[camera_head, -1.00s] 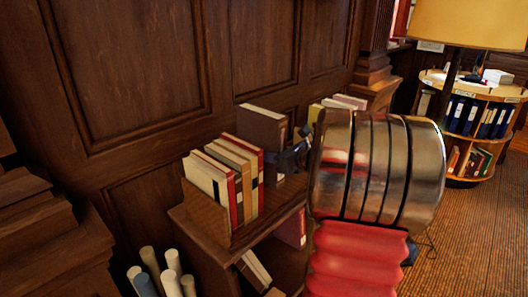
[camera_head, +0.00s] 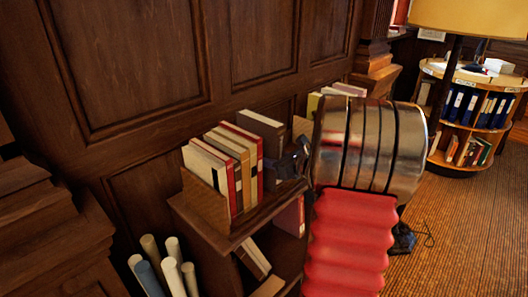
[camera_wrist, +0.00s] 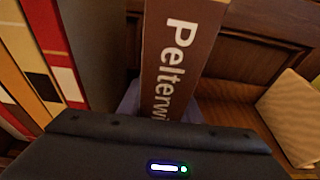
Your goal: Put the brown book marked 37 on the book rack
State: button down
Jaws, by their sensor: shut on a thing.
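The brown book (camera_head: 262,127) stands roughly upright at the right end of a row of books on the book rack (camera_head: 205,203). Its brown spine (camera_wrist: 180,50) with white lettering "Pelterwi…" fills the upper middle of the wrist view; no 37 can be read. My gripper (camera_head: 292,164) is shut on this book from the right side. The book's lower part is hidden, so I cannot tell whether it touches the rack. The row's red book (camera_head: 248,150) is close to its left.
Free rack surface lies to the right of the book, up to a tan end panel (camera_wrist: 290,115). More books (camera_head: 335,94) are behind my arm. A lower shelf holds books (camera_head: 254,258). Rolled papers (camera_head: 165,268) stand at lower left. A panelled wall is behind.

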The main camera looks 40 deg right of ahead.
dwell(0.3)
jog(key=c, duration=1.7)
grip_release()
jog(key=shift+f, duration=0.2)
jog(key=shift+c, duration=0.2)
jog(key=o, duration=0.5)
jog(key=shift+c, duration=0.2)
jog(key=shift+r, duration=0.15)
jog(key=v, duration=1.2)
